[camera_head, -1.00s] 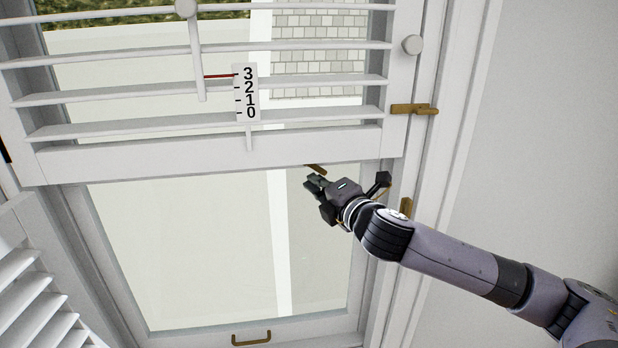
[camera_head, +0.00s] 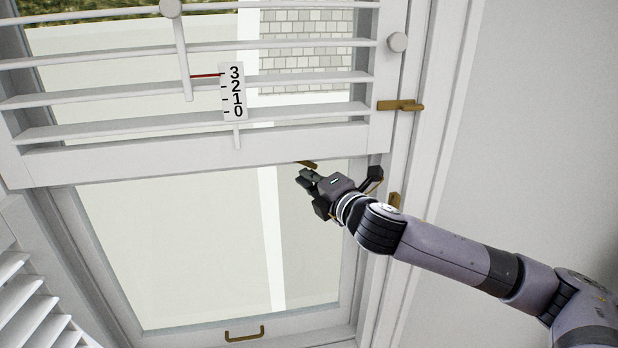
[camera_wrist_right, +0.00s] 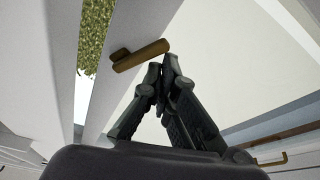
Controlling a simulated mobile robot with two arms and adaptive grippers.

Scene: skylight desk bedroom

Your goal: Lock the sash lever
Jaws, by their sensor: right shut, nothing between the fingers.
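The brass sash lever (camera_head: 309,163) shows just below the bottom edge of the louvred shutter panel, which hides part of it in the head view. My left gripper is not in view.
The louvred shutter panel (camera_head: 200,163) hangs just above my gripper, with a numbered scale (camera_head: 234,92) on it. A brass latch (camera_head: 400,105) is on its right side. A brass pull handle (camera_head: 245,335) is at the window's bottom. More slats (camera_head: 30,295) stand at lower left.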

